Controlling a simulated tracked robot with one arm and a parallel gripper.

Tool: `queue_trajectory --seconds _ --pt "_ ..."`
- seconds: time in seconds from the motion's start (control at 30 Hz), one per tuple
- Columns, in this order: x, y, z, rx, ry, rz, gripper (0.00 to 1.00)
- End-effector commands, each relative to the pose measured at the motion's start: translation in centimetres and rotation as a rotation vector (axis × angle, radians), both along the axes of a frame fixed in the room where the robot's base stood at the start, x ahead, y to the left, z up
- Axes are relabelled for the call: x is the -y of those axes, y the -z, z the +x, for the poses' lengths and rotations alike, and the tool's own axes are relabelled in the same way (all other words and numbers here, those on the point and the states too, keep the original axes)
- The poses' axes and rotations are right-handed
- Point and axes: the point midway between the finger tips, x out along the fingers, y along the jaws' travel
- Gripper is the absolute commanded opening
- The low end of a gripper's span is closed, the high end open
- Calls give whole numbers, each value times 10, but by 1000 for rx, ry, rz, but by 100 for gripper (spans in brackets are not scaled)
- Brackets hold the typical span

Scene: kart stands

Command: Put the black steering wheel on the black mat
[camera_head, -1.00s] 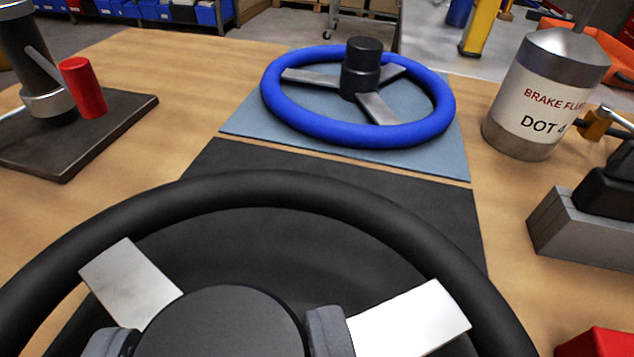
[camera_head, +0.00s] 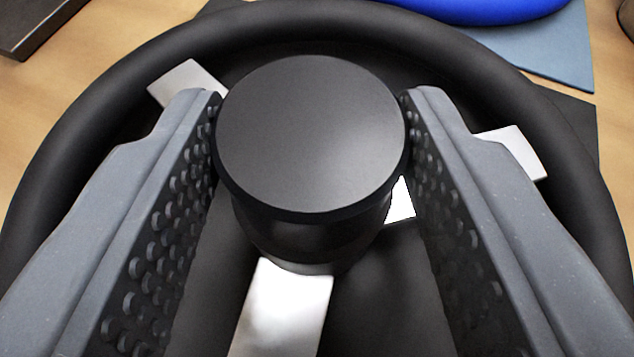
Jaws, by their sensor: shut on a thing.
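The black steering wheel (camera_head: 95,105) fills most of the view, with a black rim, silver spokes and a round black hub that stands up in the middle. My gripper (camera_head: 312,105) is shut on this hub, one grey finger on each side. The black mat (camera_head: 578,122) shows past the rim at the right, and dark surface shows through the wheel. The wheel is over the mat. I cannot tell whether it touches the mat or hangs just above it; the wheel hides most of the mat.
A blue steering wheel (camera_head: 490,9) on a blue-grey mat (camera_head: 556,50) lies just beyond the rim at the top right. A dark base plate (camera_head: 32,22) is at the top left corner. Bare wooden table (camera_head: 50,85) shows at the left.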

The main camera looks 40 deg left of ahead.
Motion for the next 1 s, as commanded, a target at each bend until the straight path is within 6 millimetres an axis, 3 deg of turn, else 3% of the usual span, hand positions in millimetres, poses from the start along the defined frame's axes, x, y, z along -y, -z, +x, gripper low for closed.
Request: queue_trajectory --seconds 0.4,0.43,0.5,0.83,1.0 --pt "0 7 0 5 -1 0 0" --pt "0 8 0 5 -1 0 48" --pt "0 7 0 5 -1 0 64" --pt "0 6 0 3 -1 -1 64" --pt "8 1 -11 2 0 1 64"
